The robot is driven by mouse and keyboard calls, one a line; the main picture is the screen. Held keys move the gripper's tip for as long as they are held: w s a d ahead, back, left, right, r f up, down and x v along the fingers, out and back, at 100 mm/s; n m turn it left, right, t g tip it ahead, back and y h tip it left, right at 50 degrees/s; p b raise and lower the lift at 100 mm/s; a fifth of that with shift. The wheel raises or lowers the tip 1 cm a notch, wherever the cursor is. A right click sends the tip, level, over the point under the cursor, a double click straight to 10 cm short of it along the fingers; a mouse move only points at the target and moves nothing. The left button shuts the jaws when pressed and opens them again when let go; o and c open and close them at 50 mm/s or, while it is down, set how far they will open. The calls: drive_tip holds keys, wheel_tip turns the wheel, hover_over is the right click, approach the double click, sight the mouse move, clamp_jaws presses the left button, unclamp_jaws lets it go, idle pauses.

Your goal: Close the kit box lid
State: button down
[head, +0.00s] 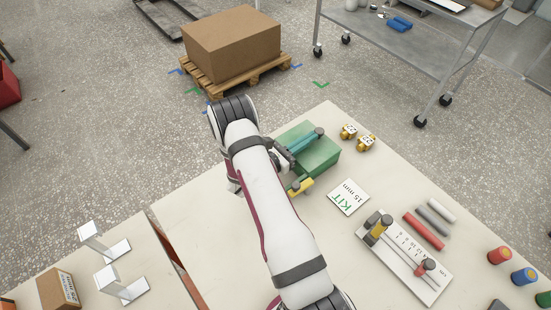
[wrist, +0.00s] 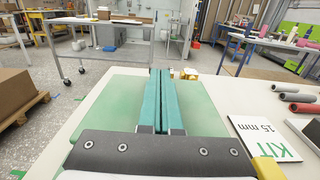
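The green kit box (head: 322,157) stands near the table's far edge in the head view, partly hidden by my arm. Its green top (wrist: 105,98) looks flat in the wrist view and lies under my gripper. I cannot tell whether the lid is fully down. My gripper (head: 309,139) reaches over the box from the left; its teal fingers (wrist: 160,78) lie side by side, shut with nothing seen between them. I cannot tell whether they touch the top. A yellow piece (head: 300,186) shows at the box's near side.
A "KIT 15 mm" card (head: 348,197) lies right of the box. Small yellow blocks (head: 349,132) stand beyond it. A measuring board (head: 405,260) and coloured rods (head: 423,230) lie further right. White stands (head: 120,285) are at left. Bare table lies between card and arm.

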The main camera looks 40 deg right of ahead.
drive_tip(key=shift+w+d, duration=0.1)
drive_tip(key=shift+d, duration=0.15)
drive_tip(key=shift+a, duration=0.35)
drive_tip(key=a, duration=1.3)
drive_tip(key=shift+a, duration=0.4)
drive_tip(key=s+a+r+m+g+y, duration=0.3)
drive_tip(key=s+r+m+g+y, duration=0.35)
drive_tip(key=s+r+m, duration=0.5)
drive_tip(key=s+a+r+m+t+y, duration=0.2)
drive_tip(key=s+a+m+y, duration=0.3)
drive_tip(key=a, duration=0.4)
drive_tip(key=s+a+r+m+t+y, duration=0.2)
drive_tip(key=s+a+m+t+y, duration=0.2)
drive_tip(key=a+m+y, duration=0.3)
drive_tip(key=shift+s+a+r+y, duration=0.4)
drive_tip(key=shift+a+y, duration=0.25)
drive_tip(key=shift+a, duration=0.2)
drive_tip(key=shift+w, duration=0.1)
